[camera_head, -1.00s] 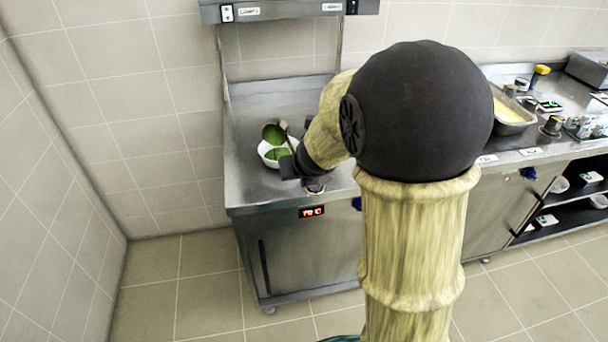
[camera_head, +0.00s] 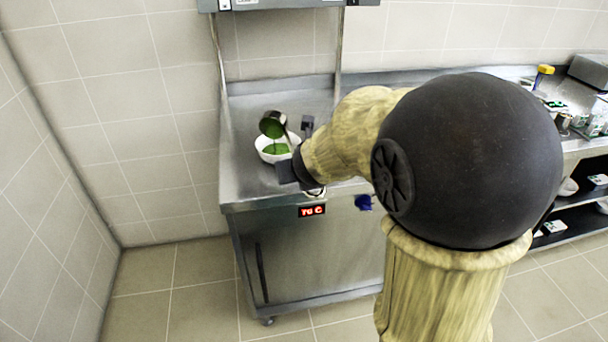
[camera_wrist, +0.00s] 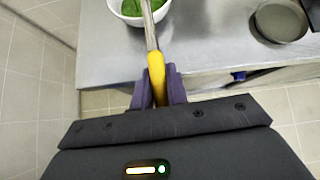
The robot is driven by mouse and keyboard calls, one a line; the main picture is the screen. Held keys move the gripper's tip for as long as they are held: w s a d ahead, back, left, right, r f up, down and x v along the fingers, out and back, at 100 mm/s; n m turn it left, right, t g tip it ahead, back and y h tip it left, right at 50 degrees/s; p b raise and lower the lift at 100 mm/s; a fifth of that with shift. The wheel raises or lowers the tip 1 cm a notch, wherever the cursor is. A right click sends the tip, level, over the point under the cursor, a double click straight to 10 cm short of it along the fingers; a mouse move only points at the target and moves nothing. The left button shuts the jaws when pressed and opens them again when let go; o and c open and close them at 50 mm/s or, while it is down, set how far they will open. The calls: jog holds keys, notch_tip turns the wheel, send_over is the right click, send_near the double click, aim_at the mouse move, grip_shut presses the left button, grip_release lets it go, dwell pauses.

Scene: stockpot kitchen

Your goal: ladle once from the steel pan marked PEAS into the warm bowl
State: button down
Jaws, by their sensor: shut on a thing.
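My gripper (camera_wrist: 158,92) is shut on the yellow handle of the ladle (camera_wrist: 156,72). The ladle's steel shaft runs up past the top edge of the wrist view. In the head view the ladle's cup (camera_head: 272,124) is tilted above the white bowl (camera_head: 262,147), with green food showing at its lower edge. Green food also lies in the bowl, which stands on the steel counter at left; the bowl also shows in the wrist view (camera_wrist: 118,8). I cannot make out a pan marked PEAS; my arm hides much of the counter in the head view.
The steel counter (camera_head: 240,180) has a red lit display (camera_head: 312,211) on its front. A round grey dish or lid (camera_wrist: 281,20) lies to the right in the wrist view. A wall (camera_head: 50,150) stands to the left. A shelf (camera_head: 290,4) hangs above the counter.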

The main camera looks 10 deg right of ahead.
jog(key=shift+s+f+b, duration=0.1)
jog(key=shift+f+b, duration=0.2)
jog(key=shift+b, duration=0.35)
jog(key=shift+d+f+t+b, duration=0.1)
jog(key=shift+f+t+b, duration=0.25)
jog(key=shift+b, duration=0.65)
jog(key=b, duration=0.2)
jog(key=shift+f+t+b, duration=0.3)
jog(key=shift+t+b, duration=0.05)
jog(key=f+t+b, duration=0.1)
jog(key=b, duration=0.3)
jog(key=shift+f+n+h+b, duration=0.15)
jog(key=shift+n+h+b, duration=0.15)
jog(key=shift+h, duration=0.1)
jog(key=shift+b, duration=0.55)
jog(key=shift+f+b, duration=0.15)
jog(key=shift+b, duration=0.2)
jog(key=t+b, duration=0.1)
jog(key=b, duration=0.1)
jog(key=shift+f+b, duration=0.35)
jog(key=shift+f, duration=0.05)
